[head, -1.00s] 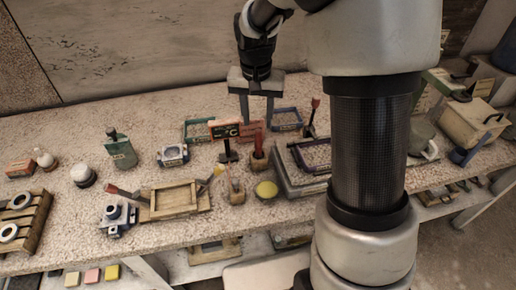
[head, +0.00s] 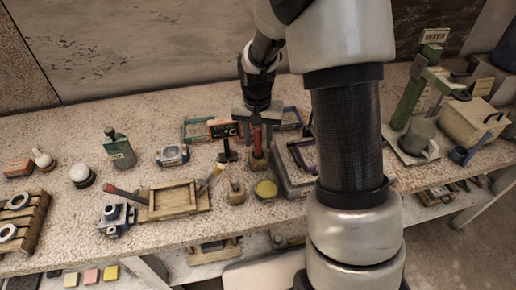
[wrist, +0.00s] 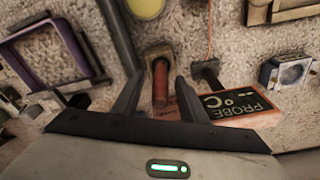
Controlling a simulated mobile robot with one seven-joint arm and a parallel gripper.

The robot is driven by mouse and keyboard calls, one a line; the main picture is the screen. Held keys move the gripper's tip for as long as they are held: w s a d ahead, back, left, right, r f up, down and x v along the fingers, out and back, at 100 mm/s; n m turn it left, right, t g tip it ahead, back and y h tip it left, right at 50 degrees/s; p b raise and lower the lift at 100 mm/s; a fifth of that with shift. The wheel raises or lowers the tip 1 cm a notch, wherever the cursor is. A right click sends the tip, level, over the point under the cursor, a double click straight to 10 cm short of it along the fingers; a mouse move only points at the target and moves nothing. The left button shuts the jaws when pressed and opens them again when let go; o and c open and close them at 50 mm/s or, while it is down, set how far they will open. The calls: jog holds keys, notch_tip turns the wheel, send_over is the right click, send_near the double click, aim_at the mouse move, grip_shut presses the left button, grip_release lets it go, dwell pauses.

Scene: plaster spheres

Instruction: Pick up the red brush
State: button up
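A red handle (head: 257,139), which looks like the red brush, stands upright in a small wooden block holder (head: 257,162). In the wrist view the red handle (wrist: 160,82) shows end-on, with the holder (wrist: 157,52) around its lower end. My gripper (head: 257,133) is directly above the holder, pointing down. In the wrist view my gripper (wrist: 157,96) is open, with one finger on each side of the handle and a visible gap to each. The brush's lower end is hidden in the holder.
A dark sign marked PROBE (wrist: 236,105) stands close beside the gripper. A purple frame (head: 301,157) is on the right.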

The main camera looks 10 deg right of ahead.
grip_shut()
notch_tip(320, 180, up, 10)
jog(key=shift+r+p, duration=0.1)
jog(key=shift+p, duration=0.25)
